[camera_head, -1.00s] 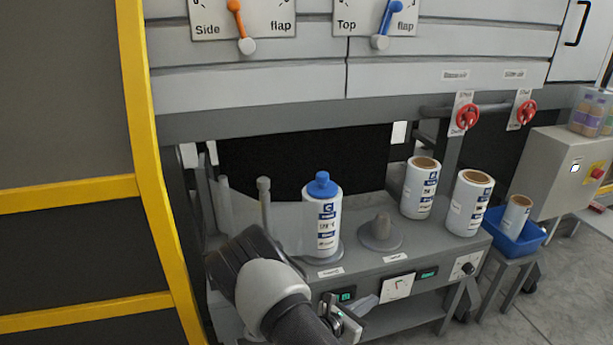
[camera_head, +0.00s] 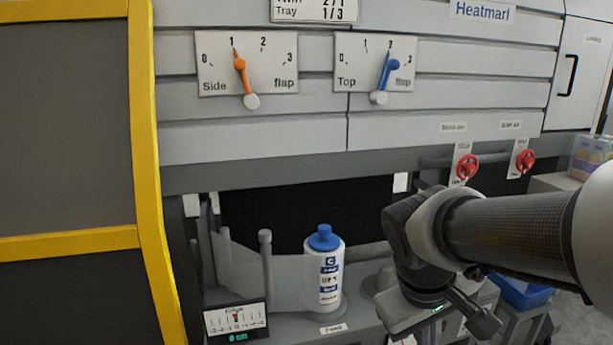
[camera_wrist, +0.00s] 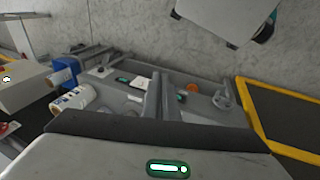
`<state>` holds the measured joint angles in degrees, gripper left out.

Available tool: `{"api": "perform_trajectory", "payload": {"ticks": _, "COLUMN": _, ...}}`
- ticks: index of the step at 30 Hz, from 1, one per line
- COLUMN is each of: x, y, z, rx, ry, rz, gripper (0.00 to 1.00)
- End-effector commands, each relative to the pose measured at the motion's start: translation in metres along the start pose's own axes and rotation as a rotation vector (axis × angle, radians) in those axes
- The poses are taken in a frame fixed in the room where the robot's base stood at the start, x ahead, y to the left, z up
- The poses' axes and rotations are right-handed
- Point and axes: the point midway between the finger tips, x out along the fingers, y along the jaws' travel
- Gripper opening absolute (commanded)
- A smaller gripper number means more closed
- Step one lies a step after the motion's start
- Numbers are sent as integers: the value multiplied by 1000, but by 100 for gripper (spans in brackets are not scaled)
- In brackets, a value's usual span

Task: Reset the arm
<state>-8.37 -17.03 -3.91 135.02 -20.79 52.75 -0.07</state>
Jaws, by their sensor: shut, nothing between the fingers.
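My arm comes in from the right in the head view. My gripper (camera_head: 482,320) hangs low in front of the bench, to the right of the white bottle with the blue cap, and is apart from the bottle. In the wrist view the two grey fingers of my gripper (camera_wrist: 160,76) lie together with nothing between them. My arm hides much of the right part of the bench in the head view.
The white bottle (camera_head: 329,275) stands upright on the bench. Dials with an orange pointer (camera_head: 240,66) and a blue pointer (camera_head: 386,70) are on the panel above. Red valve handles (camera_head: 467,167) are near my arm. A yellow frame (camera_head: 145,130) stands at left. A blue bin (camera_head: 522,293) is at right.

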Motion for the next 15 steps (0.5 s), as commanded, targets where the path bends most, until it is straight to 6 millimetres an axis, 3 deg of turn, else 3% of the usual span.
{"api": "perform_trajectory", "payload": {"ticks": 3, "x": -27, "y": -11, "z": 12, "rx": 120, "ry": 102, "rz": -67, "gripper": 0}}
{"api": "perform_trajectory", "payload": {"ticks": 14, "x": -76, "y": -39, "z": 33, "rx": 338, "ry": 317, "rz": -202, "gripper": 0}}
{"api": "perform_trajectory", "payload": {"ticks": 15, "x": -90, "y": -36, "z": 31, "rx": 344, "ry": 321, "rz": -208, "gripper": 0}}
